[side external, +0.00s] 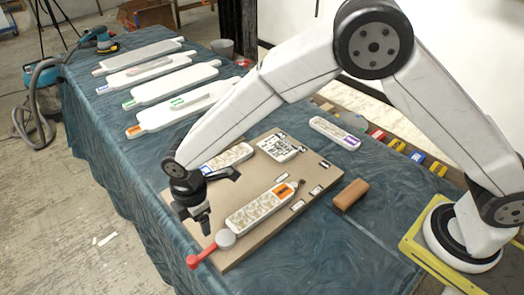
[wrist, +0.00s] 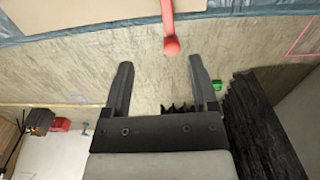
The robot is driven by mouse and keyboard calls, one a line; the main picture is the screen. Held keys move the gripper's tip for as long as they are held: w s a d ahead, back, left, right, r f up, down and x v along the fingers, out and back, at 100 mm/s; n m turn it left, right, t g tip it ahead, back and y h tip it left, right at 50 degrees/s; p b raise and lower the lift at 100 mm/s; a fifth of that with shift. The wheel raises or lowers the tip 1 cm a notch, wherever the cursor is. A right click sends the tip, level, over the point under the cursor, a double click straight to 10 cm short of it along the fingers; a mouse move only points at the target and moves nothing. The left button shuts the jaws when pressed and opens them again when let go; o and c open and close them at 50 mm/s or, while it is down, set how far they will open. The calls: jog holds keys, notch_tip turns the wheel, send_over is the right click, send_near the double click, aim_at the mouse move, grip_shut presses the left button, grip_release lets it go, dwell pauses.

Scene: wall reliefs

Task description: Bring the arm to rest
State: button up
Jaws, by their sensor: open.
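My gripper (side external: 204,222) hangs at the front left edge of a tan board (side external: 240,258) in the side external view. In the wrist view its two fingers (wrist: 161,82) stand wide apart with nothing between them. A tool with a red handle (side external: 204,253) and a round grey head (side external: 225,238) lies at the board's front edge, close to my gripper. The handle's red end (wrist: 170,45) shows just beyond the fingertips in the wrist view. Whether the gripper touches the board or tool cannot be told.
On the board lie an orange-marked relief panel (side external: 262,208) and a patterned square (side external: 278,148). A brown block (side external: 351,194) and a purple-marked panel (side external: 335,133) lie on the blue cloth. Several long white panels (side external: 170,105) fill the table's far end. Floor (side external: 85,210) is open at left.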

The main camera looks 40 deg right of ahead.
jog(key=d+r+m, duration=0.4)
jog(key=d, duration=0.5)
jog(key=s+d+r+m+t, duration=0.1)
jog(key=s+d+r+m, duration=0.1)
jog(key=s+d+m, duration=0.4)
jog(key=s+d+r+m+t, duration=0.1)
jog(key=s+d+m, duration=0.5)
jog(key=d, duration=0.9)
jog(key=shift+s+d+r+m+t, duration=0.2)
jog(key=shift+d+r+m+t, duration=0.1)
jog(key=shift+r+m, duration=0.65)
